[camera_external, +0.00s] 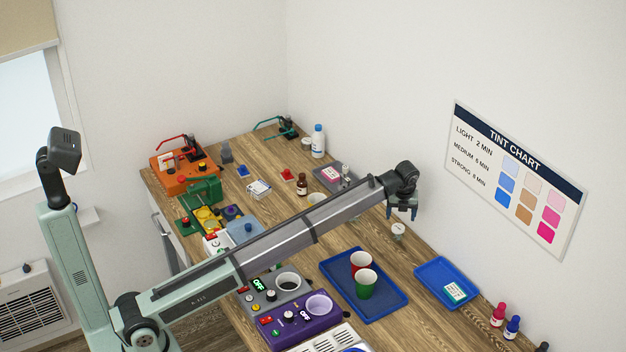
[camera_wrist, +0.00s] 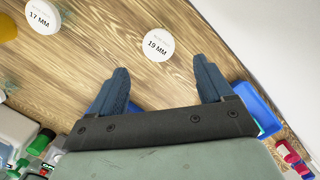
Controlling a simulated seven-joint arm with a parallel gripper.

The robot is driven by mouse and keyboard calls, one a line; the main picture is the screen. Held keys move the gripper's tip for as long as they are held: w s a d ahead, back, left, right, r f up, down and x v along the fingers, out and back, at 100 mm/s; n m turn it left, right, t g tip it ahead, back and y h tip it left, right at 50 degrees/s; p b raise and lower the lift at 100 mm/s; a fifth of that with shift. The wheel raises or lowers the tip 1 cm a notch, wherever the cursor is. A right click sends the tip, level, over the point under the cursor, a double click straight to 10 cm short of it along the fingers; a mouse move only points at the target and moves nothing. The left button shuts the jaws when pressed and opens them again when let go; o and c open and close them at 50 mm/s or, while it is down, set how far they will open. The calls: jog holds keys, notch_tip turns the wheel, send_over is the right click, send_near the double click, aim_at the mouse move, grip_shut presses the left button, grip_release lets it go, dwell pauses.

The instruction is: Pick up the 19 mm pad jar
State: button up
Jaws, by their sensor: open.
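The 19 mm pad jar shows in the wrist view as a round white lid (camera_wrist: 157,44) marked "19 MM", on the wood bench just beyond my fingertips, about midway between them. In the external view a small clear jar with a white lid (camera_external: 398,231) stands just below my gripper (camera_external: 402,213); its label is too small to read there, but its place fits. My gripper (camera_wrist: 160,64) is open and empty, its blue fingers apart, above the bench and not touching the jar. A similar jar lid marked "17 MM" (camera_wrist: 43,16) lies to the left in the wrist view.
A blue tray (camera_external: 335,281) with a red cup (camera_external: 360,261) and a green cup (camera_external: 366,283) stands nearer the camera. A smaller blue tray (camera_external: 432,270) holds a white-and-teal item. Bottles (camera_external: 498,314) line the right edge. Bare wood surrounds the 19 mm jar.

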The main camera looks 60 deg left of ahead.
aim_at(398, 228)
jog(key=f, duration=0.3)
jog(key=a+f, duration=0.1)
jog(key=f, duration=0.3)
jog(key=w+f, duration=0.1)
jog(key=f, duration=0.2)
jog(key=shift+a+f, duration=0.25)
jog(key=shift+f, duration=0.1)
jog(key=c, duration=1.1)
jog(key=shift+s+r, duration=0.1)
jog(key=shift+r, duration=0.1)
